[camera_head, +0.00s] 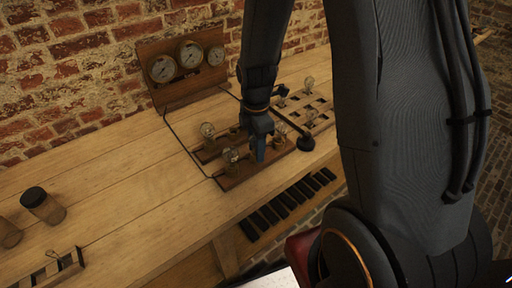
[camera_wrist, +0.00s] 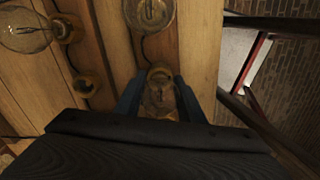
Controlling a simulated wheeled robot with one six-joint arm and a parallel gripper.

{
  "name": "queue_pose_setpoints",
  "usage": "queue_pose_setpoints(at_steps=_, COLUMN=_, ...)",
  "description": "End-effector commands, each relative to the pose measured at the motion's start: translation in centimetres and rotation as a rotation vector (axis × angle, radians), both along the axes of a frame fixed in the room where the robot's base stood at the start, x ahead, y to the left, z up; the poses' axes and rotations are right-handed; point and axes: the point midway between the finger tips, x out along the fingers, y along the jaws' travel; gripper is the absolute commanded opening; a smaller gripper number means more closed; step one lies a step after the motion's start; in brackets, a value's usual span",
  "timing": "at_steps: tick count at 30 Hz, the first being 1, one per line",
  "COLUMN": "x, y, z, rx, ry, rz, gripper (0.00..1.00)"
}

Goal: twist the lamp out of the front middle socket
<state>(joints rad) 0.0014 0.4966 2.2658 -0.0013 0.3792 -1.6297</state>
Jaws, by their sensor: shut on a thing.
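The socket board (camera_head: 232,180) lies on the bench with several glass lamps on it. My gripper (camera_head: 258,152) points down over its front row, between a lamp (camera_head: 231,156) on the left and a lamp (camera_head: 280,130) on the right. In the wrist view, the blue fingers of my gripper (camera_wrist: 162,104) are shut on the front middle lamp (camera_wrist: 160,98), one on each side of the glass. I cannot tell whether the lamp is still seated. The head view hides this lamp behind the fingers.
A back-row lamp (camera_head: 207,130) stands close behind. A gauge panel (camera_head: 190,62) stands by the brick wall. A holed rack (camera_head: 322,108) with lamps lies right of the board, near a black round-based object (camera_head: 305,143). The bench left of the board is clear up to a jar (camera_head: 46,209).

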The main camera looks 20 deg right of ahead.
Motion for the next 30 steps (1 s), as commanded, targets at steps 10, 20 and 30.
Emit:
queue_pose_setpoints(at_steps=10, x=-0.14, y=-0.03, z=0.13, rx=0.000, ry=0.003, rz=0.323, gripper=0.08)
queue_pose_setpoints(at_steps=20, x=-0.03, y=-0.03, z=0.03, rx=0.000, ry=0.001, rz=0.555, gripper=0.08)
queue_pose_setpoints(at_steps=30, x=-0.07, y=-0.02, z=0.07, rx=0.000, ry=0.001, rz=0.619, gripper=0.08)
